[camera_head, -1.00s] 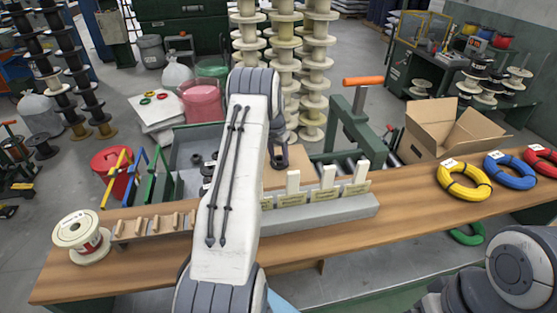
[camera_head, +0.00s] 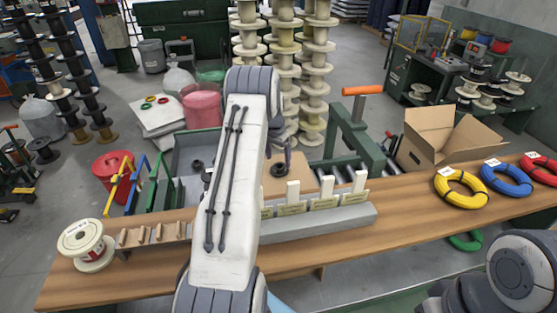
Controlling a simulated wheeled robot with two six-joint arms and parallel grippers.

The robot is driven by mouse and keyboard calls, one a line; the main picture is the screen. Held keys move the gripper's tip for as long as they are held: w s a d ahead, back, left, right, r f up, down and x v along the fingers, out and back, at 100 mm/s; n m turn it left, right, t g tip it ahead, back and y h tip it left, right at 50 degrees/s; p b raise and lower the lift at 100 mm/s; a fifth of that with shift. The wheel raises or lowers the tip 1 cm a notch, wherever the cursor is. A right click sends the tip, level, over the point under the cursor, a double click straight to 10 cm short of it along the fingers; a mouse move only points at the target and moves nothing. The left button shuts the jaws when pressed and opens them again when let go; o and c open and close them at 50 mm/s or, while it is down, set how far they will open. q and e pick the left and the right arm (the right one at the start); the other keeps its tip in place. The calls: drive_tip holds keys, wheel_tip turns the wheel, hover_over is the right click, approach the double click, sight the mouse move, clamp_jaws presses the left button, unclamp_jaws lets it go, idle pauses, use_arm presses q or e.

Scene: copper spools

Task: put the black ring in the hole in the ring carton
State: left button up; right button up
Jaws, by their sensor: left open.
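A tan carton (camera_head: 304,172) stands behind the bench fixture, partly hidden by my left arm. A dark round spot on its top (camera_head: 279,170) looks like a hole, but I cannot tell this from a ring lying there. A black ring (camera_head: 197,166) lies in the grey tray to the left of my arm; other parts of the tray are hidden. My left gripper (camera_head: 288,156) is open above the carton's top, its fingers small and dark against the background. My right arm shows only at the bottom right; its gripper is out of view.
The wooden bench (camera_head: 410,215) carries a white spool (camera_head: 86,246), a grey fixture with white uprights (camera_head: 325,220), and yellow (camera_head: 461,188), blue and red coils. An open cardboard box (camera_head: 445,140) stands behind it. A green frame (camera_head: 355,145) rises behind the fixture.

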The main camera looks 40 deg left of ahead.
sight(276, 173)
use_arm(q)
wheel_tip(276, 173, up, 9)
drive_tip(key=s+p, duration=0.1)
drive_tip(key=p, duration=0.3)
drive_tip(key=shift+s+f, duration=0.15)
